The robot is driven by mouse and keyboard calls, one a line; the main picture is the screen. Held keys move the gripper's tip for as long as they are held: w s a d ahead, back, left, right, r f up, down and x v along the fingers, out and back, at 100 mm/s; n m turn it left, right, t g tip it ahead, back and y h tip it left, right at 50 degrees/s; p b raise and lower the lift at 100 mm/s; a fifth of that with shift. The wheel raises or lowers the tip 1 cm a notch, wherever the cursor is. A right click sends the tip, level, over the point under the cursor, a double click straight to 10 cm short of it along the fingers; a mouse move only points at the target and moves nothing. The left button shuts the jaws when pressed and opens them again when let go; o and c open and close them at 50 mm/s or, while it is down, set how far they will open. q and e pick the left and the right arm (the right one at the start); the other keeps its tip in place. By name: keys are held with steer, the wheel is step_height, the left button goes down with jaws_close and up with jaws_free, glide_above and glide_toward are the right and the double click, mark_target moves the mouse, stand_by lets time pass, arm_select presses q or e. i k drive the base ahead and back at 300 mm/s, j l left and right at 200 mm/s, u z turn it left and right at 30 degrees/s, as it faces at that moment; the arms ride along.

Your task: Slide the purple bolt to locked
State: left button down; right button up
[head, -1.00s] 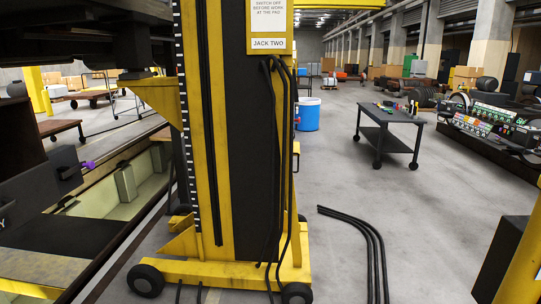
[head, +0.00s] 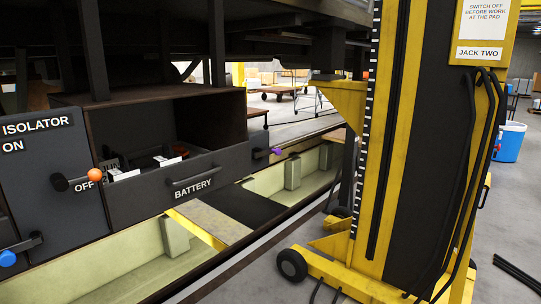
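The purple bolt (head: 275,151) shows as a small purple knob on a dark bar at the right end of the open battery drawer (head: 190,190) in the head view. The bar sticks out to the right from a dark block (head: 262,153). I cannot tell from here whether the bolt stands locked or unlocked. Neither of my grippers is in view.
Left of the drawer is the isolator panel (head: 38,170) with an orange-knobbed handle (head: 94,175) and a blue-knobbed handle (head: 8,258). The yellow jack (head: 395,150) stands to the right. A pit (head: 140,255) runs below the railcar.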

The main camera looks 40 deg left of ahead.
mark_target(278, 151)
steer(key=u, duration=1.7)
